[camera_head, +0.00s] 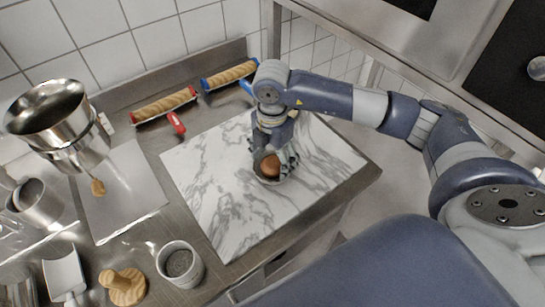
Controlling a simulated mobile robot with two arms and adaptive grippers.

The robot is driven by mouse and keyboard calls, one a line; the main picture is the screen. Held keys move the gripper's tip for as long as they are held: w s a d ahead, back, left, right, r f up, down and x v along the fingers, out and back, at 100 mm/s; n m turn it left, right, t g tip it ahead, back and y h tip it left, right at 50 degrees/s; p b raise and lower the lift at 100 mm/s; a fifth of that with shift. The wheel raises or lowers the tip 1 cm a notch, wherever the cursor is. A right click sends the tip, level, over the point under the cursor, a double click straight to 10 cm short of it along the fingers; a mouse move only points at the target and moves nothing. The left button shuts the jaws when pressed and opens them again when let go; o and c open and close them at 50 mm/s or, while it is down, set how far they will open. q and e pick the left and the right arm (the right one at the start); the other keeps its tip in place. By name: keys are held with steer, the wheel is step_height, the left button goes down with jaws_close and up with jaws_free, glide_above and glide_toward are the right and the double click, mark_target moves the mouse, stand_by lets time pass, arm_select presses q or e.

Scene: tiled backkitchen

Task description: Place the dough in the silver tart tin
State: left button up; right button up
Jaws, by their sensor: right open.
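The dough, a brown rounded lump (270,165), is on the marble board, below my right gripper. A thin silvery-grey rim, apparently the tart tin (266,179), shows around its lower side; the rest of the rim is hidden by the gripper. The dough appears to sit within this rim, though I cannot tell how deep. My right gripper (275,158) points down with its dark fingers open around the dough and tin. I cannot tell whether the fingers touch either one. My left gripper is not in view.
The marble board (210,195) is otherwise clear. Two wooden rollers with red (165,106) and blue (230,75) frames lie behind it. Steel pans (60,125), a pale tray (120,190), a cup (180,264), a wooden press (123,286) and a scoop (65,277) stand left.

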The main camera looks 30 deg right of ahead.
mark_target(272, 168)
steer(key=shift+r, duration=0.3)
step_height(272, 168, up, 12)
steer(key=b, duration=0.2)
steer(key=shift+b, duration=0.4)
steer(key=shift+f, duration=0.15)
